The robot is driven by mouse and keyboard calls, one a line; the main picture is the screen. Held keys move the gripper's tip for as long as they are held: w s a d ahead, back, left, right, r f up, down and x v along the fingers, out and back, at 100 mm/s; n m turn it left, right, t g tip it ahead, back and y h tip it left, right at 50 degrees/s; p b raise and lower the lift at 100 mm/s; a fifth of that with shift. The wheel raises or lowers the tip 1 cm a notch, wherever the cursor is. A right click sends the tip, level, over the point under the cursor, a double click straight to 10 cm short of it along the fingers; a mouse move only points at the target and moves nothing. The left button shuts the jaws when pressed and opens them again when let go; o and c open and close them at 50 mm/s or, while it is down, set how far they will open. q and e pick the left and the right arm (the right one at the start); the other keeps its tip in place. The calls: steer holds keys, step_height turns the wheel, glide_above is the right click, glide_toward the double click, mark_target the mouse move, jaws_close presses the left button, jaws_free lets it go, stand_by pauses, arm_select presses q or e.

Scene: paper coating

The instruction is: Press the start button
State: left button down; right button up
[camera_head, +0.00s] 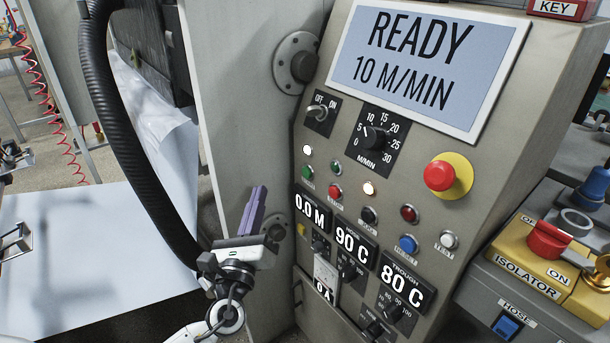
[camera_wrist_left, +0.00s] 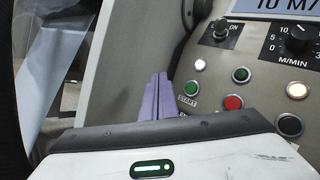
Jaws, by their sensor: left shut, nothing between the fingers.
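The green start button (camera_head: 308,171) is on the sloped control panel, left side, below a lit white lamp. In the left wrist view the green button (camera_wrist_left: 191,88) has a START label under it. My left gripper (camera_head: 258,192) is shut and empty, its purple fingers together and pointing up. It is left of and lower than the start button in the head view, apart from it. In the wrist view the fingertips (camera_wrist_left: 158,78) are just left of the button; the depth gap is hard to judge. My right gripper is not in view.
The screen (camera_head: 420,60) reads READY, 10 M/MIN. A red button (camera_head: 335,191), other lamps and knobs sit close to the start button. A red mushroom button (camera_head: 439,175) is to the right. A black hose (camera_head: 120,130) hangs left of the panel.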

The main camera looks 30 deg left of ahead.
mark_target(307, 173)
arm_select(q)
steer(key=w+d+b, duration=0.1)
steer(key=w+d, duration=0.2)
steer(key=w, duration=0.5)
steer(key=shift+d, duration=0.2)
stand_by(0.5)
stand_by(0.9)
steer(key=shift+w, duration=0.15)
stand_by(0.5)
steer(key=shift+w+d+b, duration=0.15)
steer(key=shift+w+b, duration=0.15)
steer(key=shift+w, duration=0.05)
